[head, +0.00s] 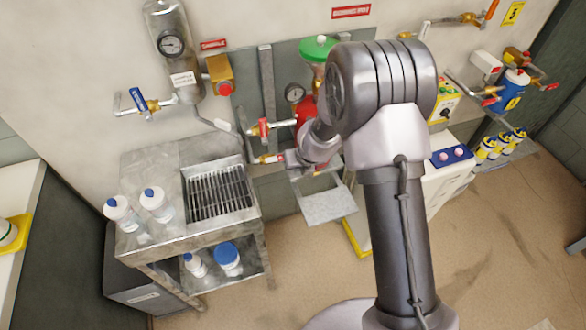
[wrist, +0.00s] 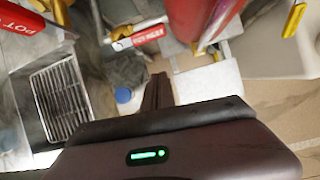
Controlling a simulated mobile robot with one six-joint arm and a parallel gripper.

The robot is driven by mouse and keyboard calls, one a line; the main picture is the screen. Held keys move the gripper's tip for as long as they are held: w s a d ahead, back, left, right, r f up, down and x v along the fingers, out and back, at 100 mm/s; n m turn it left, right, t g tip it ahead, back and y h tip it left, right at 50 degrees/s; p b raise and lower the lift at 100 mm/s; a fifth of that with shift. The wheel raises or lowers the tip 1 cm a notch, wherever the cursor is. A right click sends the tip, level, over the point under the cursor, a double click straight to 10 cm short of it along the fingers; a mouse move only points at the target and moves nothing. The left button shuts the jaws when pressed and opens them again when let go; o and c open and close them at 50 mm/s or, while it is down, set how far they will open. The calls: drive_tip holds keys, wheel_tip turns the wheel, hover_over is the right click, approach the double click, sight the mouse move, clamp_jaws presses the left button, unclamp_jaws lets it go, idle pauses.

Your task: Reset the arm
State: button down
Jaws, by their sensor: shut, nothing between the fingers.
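My arm rises in front of the wall fittings in the head view and bends forward and down to the left. My gripper (wrist: 160,84) is shut and empty; its dark fingers lie together in the wrist view. In the head view the gripper (head: 288,161) is small and partly hard to make out, near red-handled valves (head: 263,128) on the wall. A red vessel (head: 305,108) with a green top (head: 318,48) stands behind it, partly hidden by my arm. I cannot tell whether the gripper touches anything.
A metal cart (head: 150,160) with a grate (head: 218,192), white bottles (head: 157,204) and a lower shelf stands left. A small grey shelf (head: 328,206) sits below the gripper. Blue (head: 512,88) and yellow containers are at right. Floor (head: 300,285) is clear in front.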

drive_tip(key=s+r+n+y, duration=0.1)
drive_tip(key=s+r+n, duration=0.25)
drive_tip(key=r, duration=0.35)
drive_tip(key=s+r+n+t+b, duration=0.1)
drive_tip(key=s+r+n, duration=0.1)
drive_tip(key=r+n, duration=0.4)
drive_tip(key=s+r+n+y, duration=0.1)
drive_tip(key=s+r+n, duration=0.15)
drive_tip(key=r, duration=0.55)
drive_tip(key=s+d+r+n, duration=0.2)
drive_tip(key=s+n, duration=0.3)
drive_tip(key=s, duration=0.3)
drive_tip(key=s+d+r+n+h+b, duration=0.1)
drive_tip(key=s+d+r+n, duration=0.1)
drive_tip(key=s+n, duration=0.4)
drive_tip(key=s+d+r+n, duration=0.2)
drive_tip(key=s+n, duration=0.4)
drive_tip(key=s, duration=0.3)
drive_tip(key=shift+s+r+h, duration=0.3)
drive_tip(key=shift+r+h, duration=0.1)
drive_tip(key=shift+d, duration=0.1)
